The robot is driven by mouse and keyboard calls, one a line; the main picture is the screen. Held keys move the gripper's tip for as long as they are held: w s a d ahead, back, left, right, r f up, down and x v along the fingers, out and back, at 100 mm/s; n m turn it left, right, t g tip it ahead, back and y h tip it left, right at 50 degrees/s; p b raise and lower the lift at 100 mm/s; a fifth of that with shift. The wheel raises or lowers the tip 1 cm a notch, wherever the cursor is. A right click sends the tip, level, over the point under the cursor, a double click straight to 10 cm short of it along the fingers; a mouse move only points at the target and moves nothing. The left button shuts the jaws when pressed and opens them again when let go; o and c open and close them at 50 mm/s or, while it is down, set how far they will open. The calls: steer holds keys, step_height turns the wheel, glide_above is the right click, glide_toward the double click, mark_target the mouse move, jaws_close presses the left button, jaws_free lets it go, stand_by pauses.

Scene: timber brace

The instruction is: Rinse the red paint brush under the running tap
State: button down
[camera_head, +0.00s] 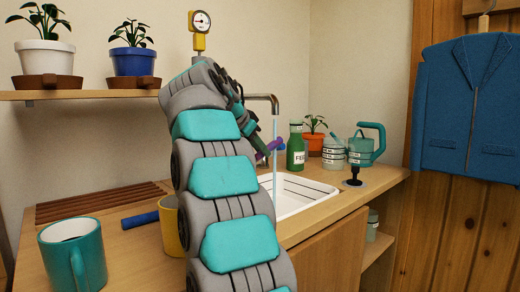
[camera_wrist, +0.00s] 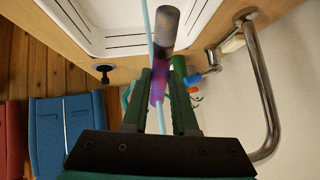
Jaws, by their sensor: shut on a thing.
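My gripper (camera_wrist: 161,88) is shut on a stick-like brush (camera_wrist: 168,30), which looks purple with reddish patches and a greyish end in the wrist view. In the head view my arm hides most of the gripper; a purple part of the brush (camera_head: 272,146) shows beside the stream. The tap (camera_head: 262,98) is running, and a thin pale-blue water stream (camera_head: 275,165) falls into the white sink (camera_head: 305,197). In the wrist view the stream (camera_wrist: 150,22) passes close along the brush; I cannot tell whether it touches. The tap also shows there (camera_wrist: 272,95).
A teal mug (camera_head: 78,258), a yellow mug (camera_head: 170,228) and a blue stick (camera_head: 140,219) stand or lie at the left. A green bottle (camera_head: 296,150), a potted plant (camera_head: 314,137), a watering can (camera_head: 367,146) and a black stopper (camera_head: 354,176) are right of the tap.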

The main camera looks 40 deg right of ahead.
steer(key=shift+s+d, duration=0.1)
steer(key=shift+s, duration=0.05)
steer(key=shift+s+d+b, duration=0.2)
steer(key=shift+s+b, duration=0.15)
steer(key=shift+w+a, duration=0.1)
steer(key=shift+w, duration=0.1)
stand_by(0.3)
steer(key=shift+w+a, duration=0.2)
steer(key=shift+w, duration=0.15)
steer(key=shift+s+a, duration=0.1)
steer(key=shift+a, duration=0.05)
steer(key=shift+s+a+f+b, duration=0.1)
steer(key=shift+s+a+b, duration=0.5)
steer(key=shift+a+b, duration=0.3)
steer(key=s+a, duration=0.1)
steer(key=s+a+b, duration=0.1)
steer(key=a, duration=0.1)
steer(key=a+b, duration=0.1)
steer(key=shift+s+a, duration=0.4)
stand_by(0.8)
